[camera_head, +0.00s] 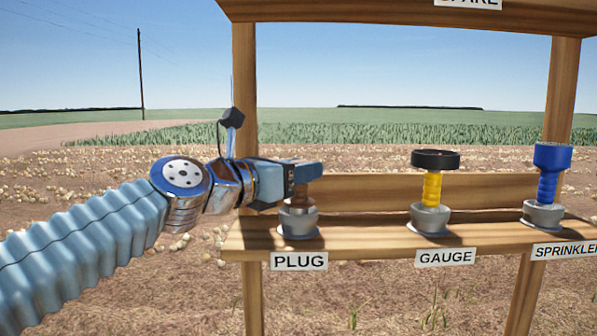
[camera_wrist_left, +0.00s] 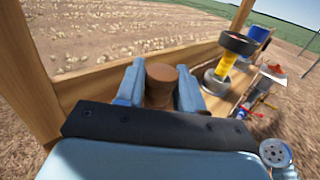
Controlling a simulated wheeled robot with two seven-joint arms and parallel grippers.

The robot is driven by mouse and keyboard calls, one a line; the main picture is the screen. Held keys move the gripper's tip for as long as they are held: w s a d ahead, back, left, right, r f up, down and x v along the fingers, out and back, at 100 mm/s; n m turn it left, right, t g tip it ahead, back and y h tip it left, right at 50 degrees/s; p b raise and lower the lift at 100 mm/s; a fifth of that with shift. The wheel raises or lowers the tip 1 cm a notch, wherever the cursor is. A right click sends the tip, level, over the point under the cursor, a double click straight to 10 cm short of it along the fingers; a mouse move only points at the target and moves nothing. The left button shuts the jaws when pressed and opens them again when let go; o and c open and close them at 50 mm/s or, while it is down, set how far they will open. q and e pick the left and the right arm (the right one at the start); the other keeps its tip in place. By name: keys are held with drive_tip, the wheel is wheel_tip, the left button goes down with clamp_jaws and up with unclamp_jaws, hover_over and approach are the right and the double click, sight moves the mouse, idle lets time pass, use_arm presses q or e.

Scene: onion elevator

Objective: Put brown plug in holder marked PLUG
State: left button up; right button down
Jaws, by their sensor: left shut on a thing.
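The brown plug (camera_head: 300,199) stands upright at the grey holder (camera_head: 297,224) above the PLUG label (camera_head: 299,262). Its lower end appears to sit in the holder's mouth, but how deep I cannot tell. My left gripper (camera_head: 310,172) is shut on the plug's upper part, reaching in level from the left. In the left wrist view the plug's round brown top (camera_wrist_left: 160,73) lies between the two blue fingers. The holder is hidden there behind the plug and gripper. My right gripper is not in view.
On the same wooden shelf (camera_head: 365,238), a yellow gauge with a black top (camera_head: 432,185) stands in the GAUGE holder and a blue sprinkler (camera_head: 549,170) in the SPRINKLER holder. A wooden post (camera_head: 244,80) rises behind my left gripper. An upper board (camera_head: 400,12) carries a SPARE label.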

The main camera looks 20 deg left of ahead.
use_arm(q)
drive_tip(key=shift+f, duration=0.25)
drive_tip(key=o, duration=1.1)
drive_tip(key=shift+r, duration=0.3)
drive_tip(key=b+v, duration=0.1)
drive_tip(key=v, duration=1.1)
drive_tip(key=shift+b, duration=0.35)
